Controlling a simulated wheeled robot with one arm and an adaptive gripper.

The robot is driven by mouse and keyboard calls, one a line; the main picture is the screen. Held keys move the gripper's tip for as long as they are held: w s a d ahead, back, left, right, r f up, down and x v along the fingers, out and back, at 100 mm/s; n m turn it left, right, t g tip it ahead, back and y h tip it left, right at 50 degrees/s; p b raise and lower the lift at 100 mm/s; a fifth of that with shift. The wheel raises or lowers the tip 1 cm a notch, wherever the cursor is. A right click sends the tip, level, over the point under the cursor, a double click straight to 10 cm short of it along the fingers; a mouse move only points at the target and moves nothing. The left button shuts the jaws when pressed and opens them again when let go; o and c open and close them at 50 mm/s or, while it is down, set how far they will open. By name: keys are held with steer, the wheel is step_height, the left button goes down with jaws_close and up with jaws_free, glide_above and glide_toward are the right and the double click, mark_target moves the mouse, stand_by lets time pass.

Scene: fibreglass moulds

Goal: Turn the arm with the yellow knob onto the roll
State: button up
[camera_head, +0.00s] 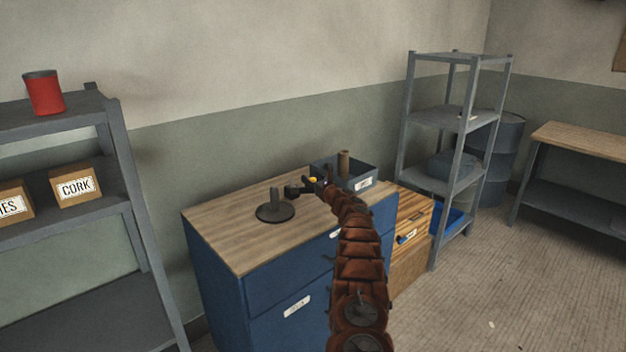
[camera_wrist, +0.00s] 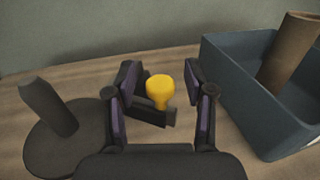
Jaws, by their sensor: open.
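The yellow knob (camera_wrist: 160,88) stands on a dark piece on the wooden top; it also shows in the head view (camera_head: 312,180). My gripper (camera_wrist: 158,100) is open, with a finger on each side of the knob and gaps showing between. In the head view my gripper (camera_head: 318,186) is over the back part of the cabinet top.
A dark round base (camera_head: 276,212) with an upright post stands left of my gripper on the blue cabinet (camera_head: 235,230). The cabinet top's front left is clear. Grey shelves (camera_head: 125,180) stand at left, another rack (camera_head: 435,120) at right. A wooden box (camera_head: 410,215) adjoins the cabinet.

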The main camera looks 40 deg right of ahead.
jaws_close()
stand_by(0.4)
